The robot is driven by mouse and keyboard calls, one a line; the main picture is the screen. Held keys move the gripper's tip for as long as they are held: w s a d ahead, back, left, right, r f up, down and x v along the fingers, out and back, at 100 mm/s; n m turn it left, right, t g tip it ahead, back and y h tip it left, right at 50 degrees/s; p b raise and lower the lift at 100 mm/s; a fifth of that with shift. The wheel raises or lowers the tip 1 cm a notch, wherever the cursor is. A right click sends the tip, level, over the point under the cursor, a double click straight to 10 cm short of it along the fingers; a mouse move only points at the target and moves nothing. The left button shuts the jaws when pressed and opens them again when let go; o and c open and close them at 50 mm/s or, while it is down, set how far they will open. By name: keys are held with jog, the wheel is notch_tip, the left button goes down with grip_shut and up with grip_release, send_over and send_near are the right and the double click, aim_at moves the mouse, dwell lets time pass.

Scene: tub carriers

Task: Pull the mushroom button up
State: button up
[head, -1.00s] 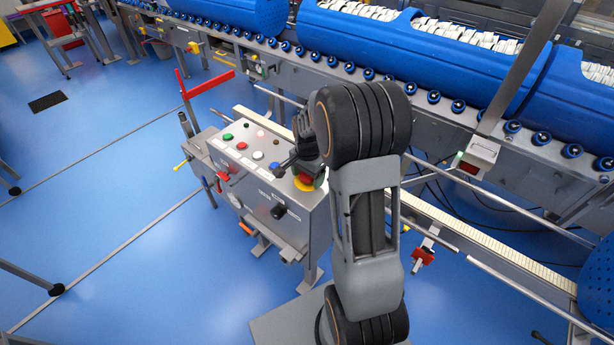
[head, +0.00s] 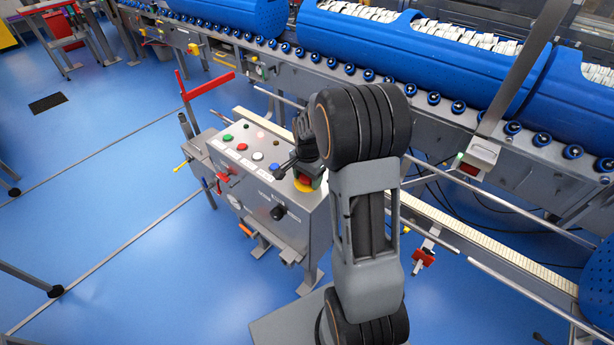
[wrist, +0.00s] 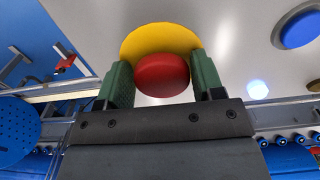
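The mushroom button (wrist: 162,76) is a red round head over a yellow disc (wrist: 160,38) on the grey control box (head: 262,180). In the wrist view, my gripper (wrist: 162,82) has a green finger at each side of the red head. Both fingers appear to touch its sides, with no clear gap. In the head view, my gripper (head: 308,178) is over the right end of the box's top, by the yellow disc (head: 303,186), and hides most of the button.
Green, white and blue buttons and a black knob (head: 278,212) are on the box. A red-topped post (head: 208,87) stands behind its left end. A roller conveyor with blue tubs (head: 420,55) runs behind. Open blue floor (head: 110,200) lies to the left.

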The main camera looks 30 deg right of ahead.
jog(key=c, duration=0.5)
jog(key=shift+c, duration=0.2)
jog(key=shift+r+p, duration=0.3)
jog(key=shift+r, duration=0.05)
jog(key=o, duration=0.9)
jog(key=shift+s, duration=0.1)
jog(key=shift+r, duration=0.1)
jog(key=shift+r+p, duration=2.9)
jog(key=shift+r, duration=1.05)
